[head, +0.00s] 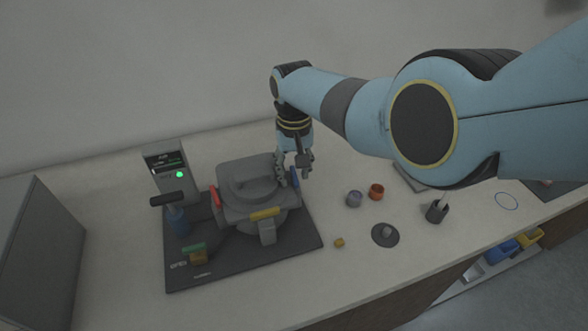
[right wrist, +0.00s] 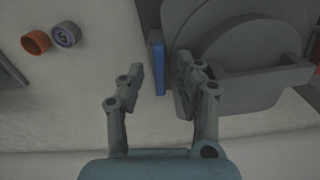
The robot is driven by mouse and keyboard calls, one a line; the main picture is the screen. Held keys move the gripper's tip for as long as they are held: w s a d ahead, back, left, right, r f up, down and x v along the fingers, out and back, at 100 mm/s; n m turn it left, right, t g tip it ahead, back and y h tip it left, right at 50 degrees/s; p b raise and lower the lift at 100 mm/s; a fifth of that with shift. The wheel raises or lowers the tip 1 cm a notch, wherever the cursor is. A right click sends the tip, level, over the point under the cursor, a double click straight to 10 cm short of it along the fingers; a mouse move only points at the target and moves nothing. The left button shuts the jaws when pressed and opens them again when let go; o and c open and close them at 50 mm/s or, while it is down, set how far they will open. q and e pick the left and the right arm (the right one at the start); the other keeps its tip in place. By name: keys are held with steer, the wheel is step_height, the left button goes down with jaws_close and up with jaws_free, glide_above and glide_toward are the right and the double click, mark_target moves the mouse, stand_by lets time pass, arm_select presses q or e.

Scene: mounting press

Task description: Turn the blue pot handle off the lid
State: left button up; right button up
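The blue handle (head: 295,175) is a small upright bar at the right edge of the grey press lid (head: 235,172). In the right wrist view the blue handle (right wrist: 158,66) stands beside the lid (right wrist: 215,60). My right gripper (head: 293,179) is over the lid's right edge, fingers pointing down. In the wrist view the right gripper (right wrist: 158,75) is open, with one finger on each side of the blue handle's line. Whether either finger touches it I cannot tell. My left gripper is out of view.
A red handle (head: 215,198) and a yellow handle (head: 265,213) sit on the lid's other sides.

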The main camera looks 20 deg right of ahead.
mark_target(294, 174)
step_height(294, 174, up, 12)
stand_by(0.6)
